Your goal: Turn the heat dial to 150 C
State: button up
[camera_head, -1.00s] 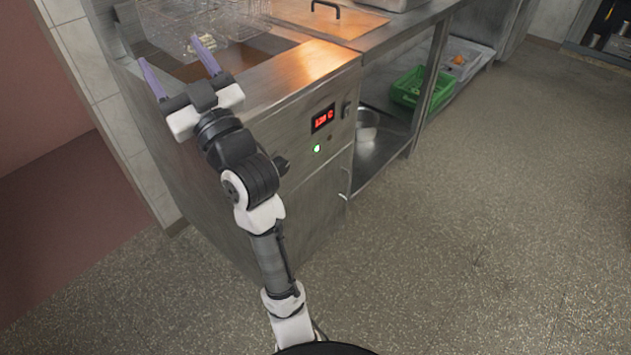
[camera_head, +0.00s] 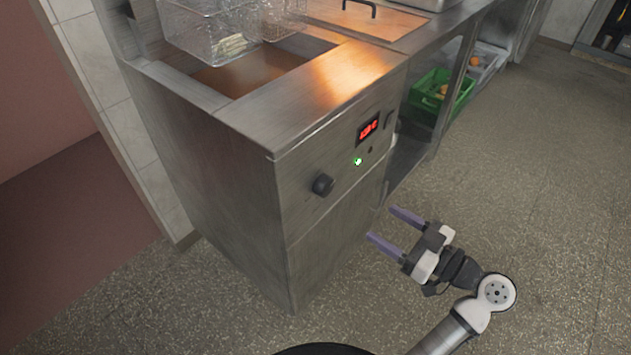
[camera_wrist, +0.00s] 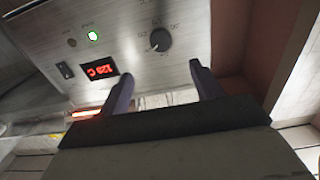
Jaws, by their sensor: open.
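The heat dial (camera_head: 322,185) is a dark round knob on the steel front panel of the fryer (camera_head: 330,150). In the wrist view the dial (camera_wrist: 160,40) shows upside down with faint marks around it, beyond the fingertips. The red display (camera_head: 368,128) is hard to read in the head view; in the wrist view the inverted display (camera_wrist: 101,69) appears to read about 120 C. My gripper (camera_head: 381,224) is open and empty, in front of the fryer, to the lower right of the dial and apart from it. The gripper's two purple fingers (camera_wrist: 160,80) also show in the wrist view.
A green indicator light (camera_head: 358,161) is lit below the display. Wire baskets (camera_head: 215,32) hang over the oil well on top. A green crate (camera_head: 440,95) sits on the low shelf to the right. The floor in front is clear.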

aim_at(328, 190)
jog(key=p+x, duration=0.1)
jog(key=x, duration=1.3)
jog(key=shift+a+f+p, duration=0.1)
jog(key=shift+p, duration=0.3)
jog(key=c, duration=1)
jog(key=shift+m, duration=0.4)
jog(key=m+p, duration=0.1)
jog(key=m, duration=0.2)
jog(key=m+p, duration=0.2)
jog(key=shift+s+r+m+p, duration=0.1)
jog(key=shift+r+m+p, duration=0.1)
jog(key=shift+m+p, duration=0.15)
jog(key=m+p, duration=0.2)
jog(key=m, duration=0.1)
jog(key=shift+m+p, duration=0.9)
jog(key=shift+m, duration=0.25)
jog(key=shift+f, duration=0.1)
